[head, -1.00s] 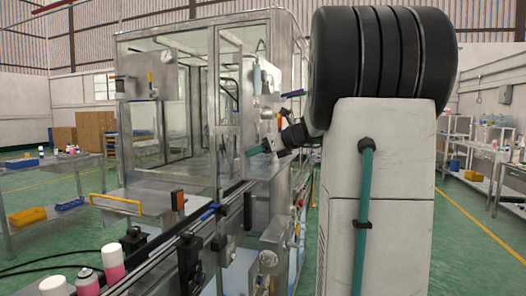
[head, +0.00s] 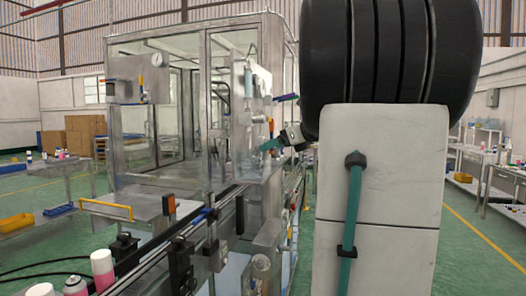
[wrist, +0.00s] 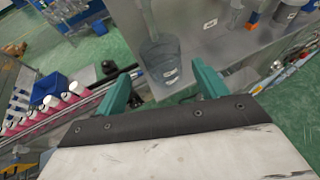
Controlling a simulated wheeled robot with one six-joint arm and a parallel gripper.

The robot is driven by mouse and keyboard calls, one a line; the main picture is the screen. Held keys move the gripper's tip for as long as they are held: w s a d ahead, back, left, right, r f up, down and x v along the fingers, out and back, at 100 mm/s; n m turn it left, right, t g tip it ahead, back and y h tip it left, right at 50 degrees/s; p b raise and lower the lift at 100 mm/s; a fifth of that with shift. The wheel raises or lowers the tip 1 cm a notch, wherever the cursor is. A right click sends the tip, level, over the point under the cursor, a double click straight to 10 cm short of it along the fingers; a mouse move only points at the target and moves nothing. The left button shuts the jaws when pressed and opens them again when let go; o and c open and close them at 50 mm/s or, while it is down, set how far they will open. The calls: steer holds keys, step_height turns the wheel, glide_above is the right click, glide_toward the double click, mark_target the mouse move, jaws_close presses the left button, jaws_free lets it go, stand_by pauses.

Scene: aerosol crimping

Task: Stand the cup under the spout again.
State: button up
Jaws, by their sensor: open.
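The cup (wrist: 160,60) is a clear grey, see-through vessel with a white label, in the upper middle of the wrist view. It looks upright on a steel surface (wrist: 190,55), near its edge. A thin pale tube, which looks like the spout (wrist: 145,18), comes down to the cup's rim; I cannot tell whether it ends above or inside. My gripper (wrist: 163,85) is open, its teal fingers on either side of the cup's near side, with no clear contact. In the head view my gripper (head: 270,145) is beside the machine's front; the cup is not clear there.
The glass-walled machine (head: 180,110) stands left of my arm. A conveyor (head: 165,245) with pink, white-capped cans (head: 102,270) runs along its front. More cans (wrist: 55,103) line the left of the wrist view. Other small vessels (wrist: 285,12) stand at its upper right.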

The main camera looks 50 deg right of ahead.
steer(key=shift+v, duration=1.4)
steer(key=a+f+n+g+y, duration=0.1)
steer(key=a+f+n+g, duration=0.25)
steer(key=a+n, duration=0.45)
steer(key=a+f+n+g+y, duration=0.1)
steer(key=a+f+n+g, duration=0.2)
steer(key=a, duration=0.9)
steer(key=a+f+n+g+y, duration=0.1)
steer(key=a+f+n, duration=0.45)
steer(key=a, duration=0.45)
steer(key=s+a+f+n+g+h, duration=0.2)
steer(key=s+a+f+n, duration=0.2)
steer(key=n, duration=0.5)
steer(key=s+a+f+n+g+h, duration=0.2)
steer(key=s+a+f+n, duration=0.2)
steer(key=s+f+n, duration=0.4)
steer(key=s+n, duration=0.1)
steer(key=s, duration=0.2)
steer(key=shift+a+n+g, duration=0.35)
steer(key=shift+s, duration=0.15)
